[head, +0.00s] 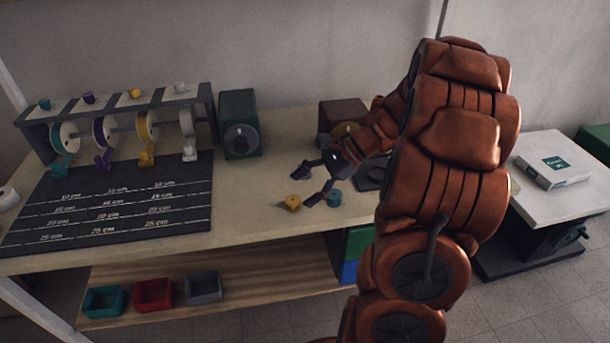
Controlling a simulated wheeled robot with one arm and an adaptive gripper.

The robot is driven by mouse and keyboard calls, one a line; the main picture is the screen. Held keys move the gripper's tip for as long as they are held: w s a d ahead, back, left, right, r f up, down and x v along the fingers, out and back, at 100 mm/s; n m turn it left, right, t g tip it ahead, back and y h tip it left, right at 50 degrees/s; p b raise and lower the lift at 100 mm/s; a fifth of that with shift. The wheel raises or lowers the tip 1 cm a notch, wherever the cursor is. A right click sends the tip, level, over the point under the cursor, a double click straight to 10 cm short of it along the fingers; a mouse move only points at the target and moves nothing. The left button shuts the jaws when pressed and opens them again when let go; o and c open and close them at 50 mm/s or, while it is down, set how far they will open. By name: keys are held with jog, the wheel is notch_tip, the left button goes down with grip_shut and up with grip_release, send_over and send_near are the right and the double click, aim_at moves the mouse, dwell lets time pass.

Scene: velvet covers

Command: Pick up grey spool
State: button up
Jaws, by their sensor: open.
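A small pale grey spool (180,88) sits on top of the rack at the back left, at the right end of a row of small coloured spools. Below it, a larger pale grey reel (187,122) hangs on the rack's rod, with a pale grey piece (190,152) at its foot. My gripper (306,186) is open and empty, low over the middle of the table and well to the right of the rack. A small yellow spool (292,203) and a small teal spool (334,197) are close to its fingers; contact cannot be told.
The rack (38,137) also holds teal, purple and yellow reels. A dark measuring mat (110,226) lies before it. A green machine (239,125) and a brown one (338,115) stand behind. Teal, red and grey bins (203,287) are on the shelf below. The table between mat and gripper is clear.

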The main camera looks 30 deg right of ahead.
jog(key=d+f+m+t, duration=0.1)
jog(key=d, duration=0.1)
jog(key=w+d+f+m, duration=0.1)
jog(key=d, duration=0.2)
jog(key=d+m+t, duration=0.1)
jog(key=d, duration=0.2)
jog(key=shift+w+f+t+b, duration=0.15)
jog(key=shift+f+t+b, duration=0.15)
jog(key=shift+f+b, duration=0.1)
jog(key=d+f+m+t, duration=0.1)
jog(key=d+m, duration=0.1)
jog(key=d, duration=0.2)
jog(key=d+f+m+t, duration=0.1)
jog(key=d, duration=0.3)
jog(key=s+d+f+m+t+h+b, duration=0.1)
jog(key=d+m+t, duration=0.1)
jog(key=d, duration=0.2)
jog(key=shift+f+m, duration=0.3)
jog(key=w+a, duration=0.2)
jog(key=w, duration=0.1)
jog(key=w+a+p, duration=0.1)
jog(key=w+a, duration=0.1)
jog(key=w, duration=0.1)
jog(key=w+a, duration=0.3)
jog(key=shift+a, duration=0.1)
jog(key=shift+p+x, duration=0.5)
jog(key=shift+x, duration=2.05)
jog(key=c, duration=0.9)
jog(key=shift+r, duration=0.1)
